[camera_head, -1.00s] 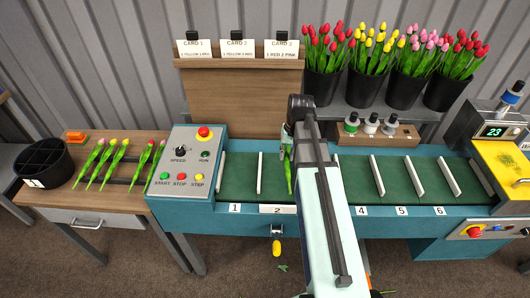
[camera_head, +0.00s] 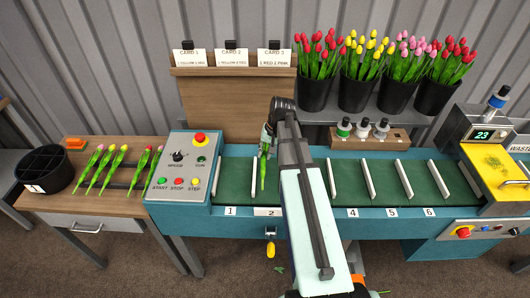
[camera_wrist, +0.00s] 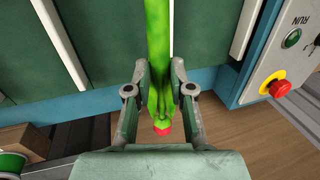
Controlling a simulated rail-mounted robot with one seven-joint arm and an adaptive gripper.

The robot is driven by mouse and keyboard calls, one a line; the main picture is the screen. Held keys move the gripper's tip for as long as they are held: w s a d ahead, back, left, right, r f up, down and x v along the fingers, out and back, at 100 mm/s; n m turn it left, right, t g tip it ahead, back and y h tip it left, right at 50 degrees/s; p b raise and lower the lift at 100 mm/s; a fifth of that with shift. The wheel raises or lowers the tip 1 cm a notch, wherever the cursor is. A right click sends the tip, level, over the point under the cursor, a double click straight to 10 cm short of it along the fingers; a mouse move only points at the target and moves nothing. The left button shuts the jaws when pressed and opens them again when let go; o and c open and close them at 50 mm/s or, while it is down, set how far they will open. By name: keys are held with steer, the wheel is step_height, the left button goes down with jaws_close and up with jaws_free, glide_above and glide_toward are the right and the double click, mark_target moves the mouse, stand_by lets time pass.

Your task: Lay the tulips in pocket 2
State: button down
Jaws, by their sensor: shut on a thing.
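My gripper (camera_head: 268,140) is shut on a tulip (camera_head: 263,172) with a green stem. In the wrist view the tulip (camera_wrist: 158,40) runs between my gripper's fingers (camera_wrist: 159,92), and its red bloom (camera_wrist: 162,131) shows close to the palm. The head view shows the stem hanging over the green belt, above the pocket labelled 2 (camera_head: 267,212), just right of a white divider (camera_head: 255,175). I cannot tell whether the stem touches the belt. My arm hides the label and much of the pocket right of pocket 2. Several more tulips (camera_head: 106,168) lie on the wooden side table at left.
A control box (camera_head: 184,168) stands at the belt's left end. A wooden card board (camera_head: 235,105) rises behind the belt. Black buckets of tulips (camera_head: 315,94) stand at the back right, behind a rack of small bottles (camera_head: 362,138). A yellow machine (camera_head: 497,170) stands at the right end.

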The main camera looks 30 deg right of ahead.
steer(key=shift+f+b, duration=2.05)
steer(key=shift+f, duration=2.15)
steer(key=c, duration=0.9)
jaws_free()
steer(key=shift+c, duration=0.2)
steer(key=shift+r+p, duration=2.55)
steer(key=shift+r, duration=1.5)
steer(key=shift+w+a, duration=0.1)
